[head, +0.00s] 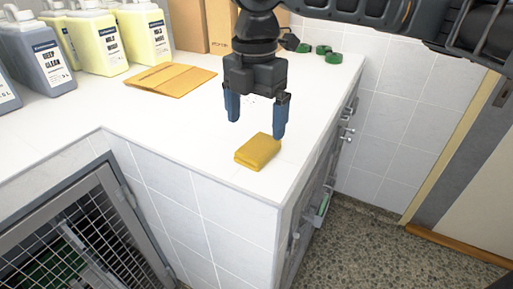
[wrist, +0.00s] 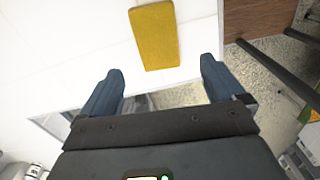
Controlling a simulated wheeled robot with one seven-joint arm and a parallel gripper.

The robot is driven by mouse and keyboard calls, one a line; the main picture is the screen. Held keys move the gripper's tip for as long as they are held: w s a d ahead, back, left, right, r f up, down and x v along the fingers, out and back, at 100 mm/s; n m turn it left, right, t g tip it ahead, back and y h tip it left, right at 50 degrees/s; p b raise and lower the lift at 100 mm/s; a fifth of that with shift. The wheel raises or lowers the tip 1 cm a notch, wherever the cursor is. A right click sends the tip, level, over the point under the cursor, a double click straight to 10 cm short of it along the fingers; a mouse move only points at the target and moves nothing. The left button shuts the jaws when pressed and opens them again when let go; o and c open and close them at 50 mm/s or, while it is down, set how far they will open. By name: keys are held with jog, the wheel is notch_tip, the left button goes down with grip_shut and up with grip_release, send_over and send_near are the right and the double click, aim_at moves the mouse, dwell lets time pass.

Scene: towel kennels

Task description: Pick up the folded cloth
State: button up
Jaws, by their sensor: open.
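The folded cloth (head: 258,151) is yellow and lies flat on the white counter (head: 205,125), close to its front corner. In the wrist view the cloth (wrist: 155,36) shows beyond the fingertips, between the lines of the two fingers. My gripper (head: 256,118) is open and empty, with its blue fingers pointing down above the counter. In the head view the right finger is just above and behind the cloth's right end. The fingers also show in the wrist view (wrist: 161,72), apart from the cloth.
A flat tan envelope or folder (head: 171,80) lies further back on the counter. Several labelled bottles (head: 95,40) stand at the back left. Green round items (head: 324,51) lie near the wall. A wire-fronted kennel (head: 85,230) is below the counter. The counter around the cloth is clear.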

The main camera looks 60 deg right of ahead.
aim_at(254, 149)
notch_tip(254, 149, down, 7)
jog(key=shift+w+r+p, duration=0.1)
jog(key=shift+r+p, duration=0.1)
jog(key=shift+p, duration=0.1)
jog(key=shift+c, duration=0.3)
jog(key=shift+a, duration=0.1)
jog(key=c, duration=1.1)
